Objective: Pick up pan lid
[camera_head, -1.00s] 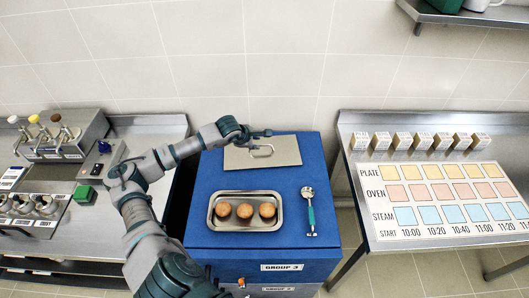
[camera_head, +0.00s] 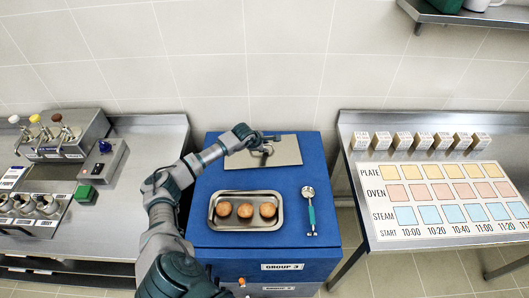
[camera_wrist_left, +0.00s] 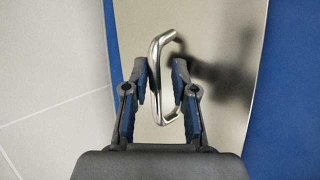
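The pan lid (camera_head: 285,152) is a flat grey metal plate lying at the back of the blue cabinet top. Its curved metal handle (camera_wrist_left: 158,60) stands up from it and shows in the left wrist view. My left gripper (camera_head: 268,141) is over the lid at the handle. In the left wrist view my left gripper (camera_wrist_left: 163,75) is open, with one finger on each side of the handle and gaps between fingers and bar. In the head view the arm partly hides the handle. My right gripper is not in view.
In front of the lid a metal pan (camera_head: 246,225) holds three brown round items (camera_head: 245,210). The wall (camera_head: 290,60) is close behind the cabinet. A dispenser counter (camera_head: 140,180) stands left, and a table with a chart (camera_head: 440,200) stands right.

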